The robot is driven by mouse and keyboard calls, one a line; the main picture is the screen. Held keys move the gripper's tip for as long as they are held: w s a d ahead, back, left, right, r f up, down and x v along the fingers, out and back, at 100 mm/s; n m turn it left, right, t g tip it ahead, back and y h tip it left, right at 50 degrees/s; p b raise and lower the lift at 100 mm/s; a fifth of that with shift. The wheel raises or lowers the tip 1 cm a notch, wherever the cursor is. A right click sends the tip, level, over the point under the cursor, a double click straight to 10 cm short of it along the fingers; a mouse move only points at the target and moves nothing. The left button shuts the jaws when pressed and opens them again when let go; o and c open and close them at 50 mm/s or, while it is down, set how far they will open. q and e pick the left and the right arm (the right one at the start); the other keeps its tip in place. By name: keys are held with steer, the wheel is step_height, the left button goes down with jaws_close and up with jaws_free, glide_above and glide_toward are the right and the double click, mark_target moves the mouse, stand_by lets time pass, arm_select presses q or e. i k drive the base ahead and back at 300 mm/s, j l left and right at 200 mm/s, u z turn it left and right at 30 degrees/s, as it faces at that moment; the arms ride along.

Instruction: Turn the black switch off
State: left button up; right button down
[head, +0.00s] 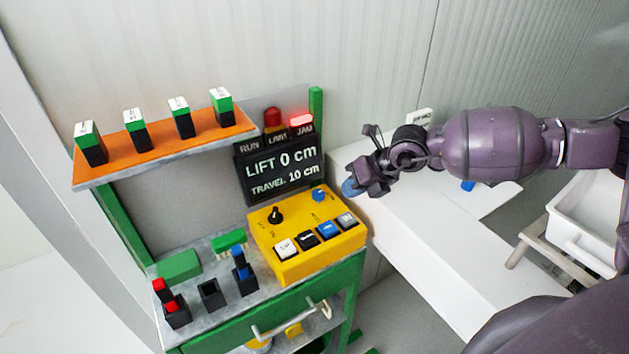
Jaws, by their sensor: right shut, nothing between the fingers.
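A black rotary switch (275,215) stands on the upper left of the yellow control box (293,265). Its small label is too blurred to read, so I cannot tell its setting for sure. A blue knob (319,194) sits at the box's upper right, with a row of white, black, blue and grey buttons along the front. My right gripper (352,187) is shut and empty. It is to the right of the box's upper right corner, apart from the black switch. My left gripper is not in view.
A display (280,169) reads LIFT 0 cm, TRAVEL 10 cm, with a lit red JAM lamp (301,122) above. An orange shelf (150,150) holds several green-and-black blocks. Black holders (209,294) stand left of the box. A white table (430,235) lies under my right arm.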

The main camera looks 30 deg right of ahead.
mark_target(275, 218)
steer(key=k+j, duration=0.8)
steer(key=k, duration=0.05)
